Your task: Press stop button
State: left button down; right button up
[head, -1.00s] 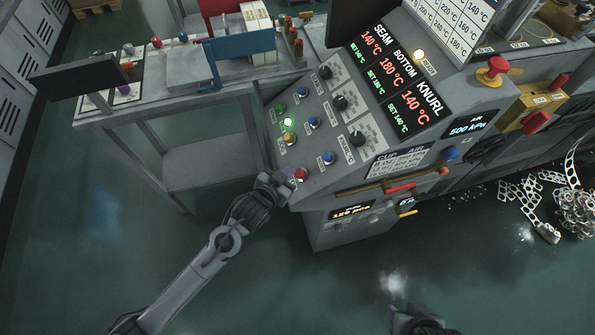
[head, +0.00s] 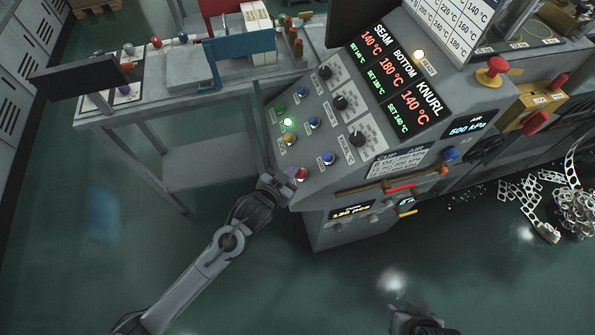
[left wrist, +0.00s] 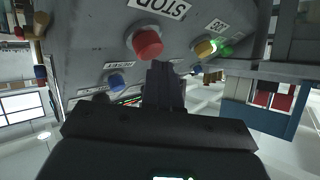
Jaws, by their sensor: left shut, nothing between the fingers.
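The red stop button (head: 301,173) sits at the lower left corner of the sloped control panel (head: 335,170). In the left wrist view the red button (left wrist: 147,43) stands in a pale ring beside a label reading STOP upside down. My left gripper (head: 288,176) is shut and empty, with its tips just beside the button. In the wrist view its fingers (left wrist: 164,75) end very close to the button; I cannot tell whether they touch it. My right gripper (head: 416,321) is partly visible at the bottom edge; its jaws are unclear.
A lit green button (head: 288,122), a yellow button (head: 290,138) and blue buttons (head: 328,158) share the panel with black knobs (head: 357,138). A red mushroom button (head: 497,65) is at upper right. A grey bench (head: 160,100) stands left. Floor in front is open.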

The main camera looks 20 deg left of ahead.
pick_arm(q)
jog(key=shift+w+d+f, duration=0.15)
jog(key=shift+d+f, duration=0.05)
jog(key=shift+f, duration=0.2)
dwell(0.4)
dwell(0.4)
jog(key=shift+s+a+r+p, duration=0.3)
jog(key=shift+a+r+p, duration=0.15)
jog(key=shift+r+p, duration=0.5)
jog(key=shift+f, duration=0.2)
jog(key=shift+r+p, duration=0.15)
jog(key=shift+p, duration=0.15)
jog(key=r+p, duration=0.1)
jog(key=s+a+r+p, duration=0.1)
jog(key=p, duration=0.1)
jog(key=a+r+p, duration=0.1)
jog(key=p, duration=0.1)
jog(key=shift+s+a+r, duration=0.25)
jog(key=shift+r, duration=0.15)
